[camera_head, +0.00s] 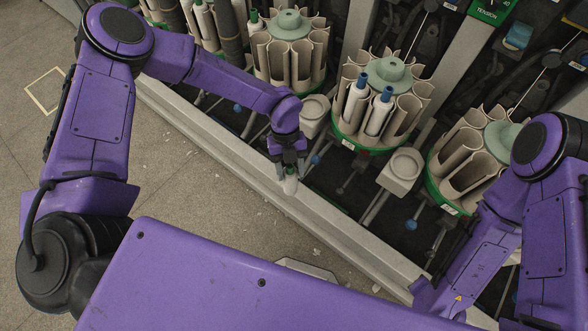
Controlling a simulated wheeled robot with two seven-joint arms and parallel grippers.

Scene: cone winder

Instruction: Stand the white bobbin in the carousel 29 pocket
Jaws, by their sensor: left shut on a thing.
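My left gripper (287,168) points down over the machine's front rail and is shut on a white bobbin (290,186). Only the bobbin's pale lower end shows below the fingers; the rest is hidden. Three carousels with beige open-topped pockets stand behind the rail: a left one (289,23), a middle one (381,69) and a right one (478,142). Their small tags are too small to read, so I cannot tell which is carousel 29. The middle carousel holds two white bobbins with blue tops (379,113). My right arm shows at the right, but its gripper is not visible.
The grey front rail (225,160) runs diagonally below the carousels. Beige square holders (402,168) stand between the carousels, with rods and blue knobs (411,225) near them. More bobbins and dark tubes stand at top left. The floor (190,195) is open, with scattered scraps.

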